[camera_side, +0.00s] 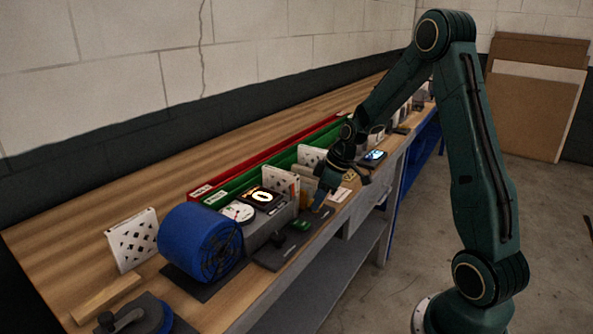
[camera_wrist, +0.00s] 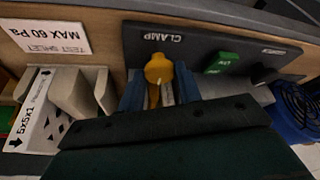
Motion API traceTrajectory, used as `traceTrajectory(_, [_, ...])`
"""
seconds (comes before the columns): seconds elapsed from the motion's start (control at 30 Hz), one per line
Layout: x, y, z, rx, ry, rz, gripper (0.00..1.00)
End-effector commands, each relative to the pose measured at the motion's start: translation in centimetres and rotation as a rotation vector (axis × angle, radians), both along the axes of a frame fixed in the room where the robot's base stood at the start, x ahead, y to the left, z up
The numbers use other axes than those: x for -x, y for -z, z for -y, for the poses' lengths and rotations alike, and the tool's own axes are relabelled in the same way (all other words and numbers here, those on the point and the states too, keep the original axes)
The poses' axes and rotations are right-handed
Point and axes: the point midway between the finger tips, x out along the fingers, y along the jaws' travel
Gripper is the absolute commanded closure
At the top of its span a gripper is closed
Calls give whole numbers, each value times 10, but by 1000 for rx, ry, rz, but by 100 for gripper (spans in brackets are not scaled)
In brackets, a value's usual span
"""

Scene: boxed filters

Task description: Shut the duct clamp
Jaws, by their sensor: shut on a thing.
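The clamp's yellow lever (camera_wrist: 158,68) stands on a dark control panel (camera_wrist: 200,54) below the printed word CLAMP in the wrist view. My gripper (camera_wrist: 160,92) has a blue finger on each side of the lever and is shut on it. The lever's lower end is partly hidden between the fingers. In the side view my gripper (camera_side: 324,194) reaches down to the far end of the panel (camera_side: 268,259), and the lever cannot be made out there. The blue duct fan (camera_side: 195,240) stands at the left of the panel; it shows at the right edge of the wrist view (camera_wrist: 296,105).
A green switch (camera_side: 301,225) and a dark knob (camera_wrist: 264,74) are on the same panel. A boxed filter marked 5x5x1 (camera_wrist: 36,112) stands close to my gripper. A red bin (camera_side: 225,179) and a green bin (camera_side: 235,185) lie behind.

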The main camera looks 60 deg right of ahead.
Motion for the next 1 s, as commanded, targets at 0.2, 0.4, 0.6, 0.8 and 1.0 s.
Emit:
traceTrajectory(0.2, [0, 0, -1, -1, 32, 0, 89])
traceTrajectory(0.4, [0, -1, -2, 0, 116, 0, 89])
traceTrajectory(0.6, [1, -1, -3, 1, 256, 1, 89])
traceTrajectory(0.8, [0, -1, -5, 1, 436, 2, 89])
traceTrajectory(1.0, [0, -1, -7, 0, 626, 1, 89])
